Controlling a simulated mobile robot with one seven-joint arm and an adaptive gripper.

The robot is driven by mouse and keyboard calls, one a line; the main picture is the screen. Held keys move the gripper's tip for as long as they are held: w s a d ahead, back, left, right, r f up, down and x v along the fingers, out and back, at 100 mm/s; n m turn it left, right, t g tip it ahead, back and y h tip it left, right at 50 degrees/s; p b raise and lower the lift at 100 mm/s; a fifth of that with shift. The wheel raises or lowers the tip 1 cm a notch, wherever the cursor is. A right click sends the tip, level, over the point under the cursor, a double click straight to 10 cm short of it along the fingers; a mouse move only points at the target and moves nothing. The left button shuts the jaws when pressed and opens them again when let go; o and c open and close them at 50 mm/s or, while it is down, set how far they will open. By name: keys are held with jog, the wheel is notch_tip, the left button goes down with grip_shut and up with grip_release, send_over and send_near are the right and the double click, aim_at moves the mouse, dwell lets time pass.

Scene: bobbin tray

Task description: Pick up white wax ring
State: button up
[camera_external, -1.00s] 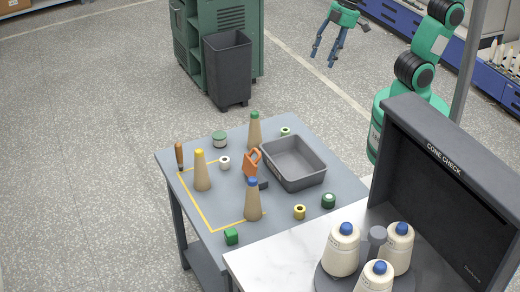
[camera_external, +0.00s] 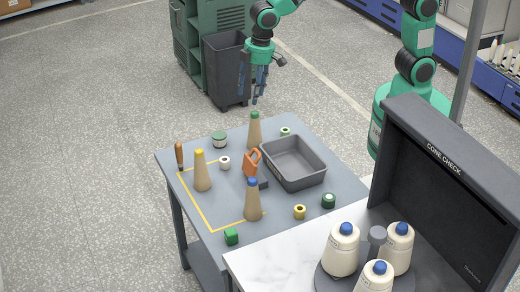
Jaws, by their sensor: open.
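A small white ring (camera_external: 224,162) with a dark centre, which looks like the white wax ring, lies on the grey table (camera_external: 290,215), right of the yellow-tipped cone and just below a pale green-topped jar (camera_external: 219,139). My gripper (camera_external: 258,100) is open and empty, with its fingers pointing down. It hangs above the table's back edge, above and to the right of the ring in the picture, well apart from it. Nothing hides the ring.
Cones with yellow (camera_external: 202,172), green (camera_external: 254,132) and blue (camera_external: 253,202) tips stand around the ring. An orange padlock-shaped thing (camera_external: 251,163) and a grey tray (camera_external: 293,182) are to its right. A wooden-handled tool (camera_external: 179,156) is at the left edge. Several small spools lie about.

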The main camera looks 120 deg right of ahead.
jog(key=w+d+f, duration=0.3)
jog(key=w+f, duration=0.2)
jog(key=f, duration=0.2)
jog(key=m+g+p, duration=0.1)
jog(key=g+p, duration=0.1)
send_over(225, 160)
jog(key=a, duration=0.1)
notch_tip(225, 160, down, 12)
jog(key=shift+w+r, duration=0.1)
jog(key=shift+w, duration=0.25)
jog(key=shift+a, duration=0.1)
jog(key=shift+f+b, duration=1.05)
jog(key=shift+f, duration=3.2)
jog(key=shift+f+b, duration=0.9)
jog(key=shift+f, duration=1.7)
jog(key=shift+c, duration=0.3)
